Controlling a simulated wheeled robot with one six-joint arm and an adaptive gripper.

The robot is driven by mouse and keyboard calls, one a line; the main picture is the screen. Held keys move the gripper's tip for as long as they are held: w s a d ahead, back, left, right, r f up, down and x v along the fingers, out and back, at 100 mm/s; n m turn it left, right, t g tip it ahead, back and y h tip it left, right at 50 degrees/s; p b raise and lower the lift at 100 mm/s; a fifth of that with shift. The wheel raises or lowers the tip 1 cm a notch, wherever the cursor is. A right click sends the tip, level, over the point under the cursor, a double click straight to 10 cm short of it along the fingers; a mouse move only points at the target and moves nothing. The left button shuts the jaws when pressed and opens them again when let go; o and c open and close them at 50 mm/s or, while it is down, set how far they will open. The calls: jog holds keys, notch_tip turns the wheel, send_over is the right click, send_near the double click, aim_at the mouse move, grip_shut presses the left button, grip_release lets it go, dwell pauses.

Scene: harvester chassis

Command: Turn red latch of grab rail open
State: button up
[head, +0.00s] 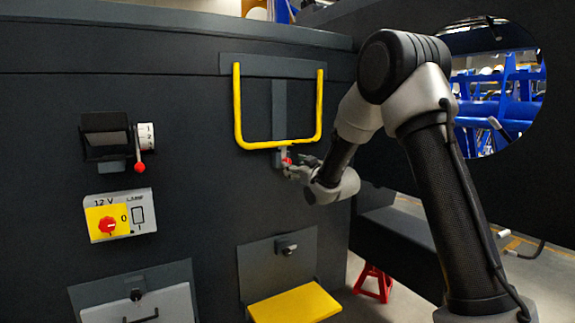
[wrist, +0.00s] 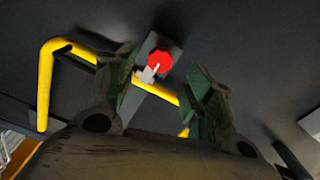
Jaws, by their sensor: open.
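The yellow U-shaped grab rail (head: 279,144) is fixed to the dark chassis wall in the head view. It also shows in the wrist view (wrist: 46,85). The red latch (head: 287,161) sits just below the middle of the rail's lower bar, on a grey plate. In the wrist view the red latch (wrist: 160,61) is a red knob with a pale pointer directed down and left. My gripper (head: 293,168) is at the latch. In the wrist view my gripper (wrist: 167,82) is open, with one finger on each side of the latch. Contact cannot be told.
A red rotary switch on a yellow plate (head: 108,221) and a dark box with a red-tipped lever (head: 106,137) are at left. A yellow step (head: 294,305) juts out below. A red stand (head: 373,283) is on the floor at right.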

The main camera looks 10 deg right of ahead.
aim_at(286, 157)
jog(key=x, duration=0.6)
jog(key=c, duration=1)
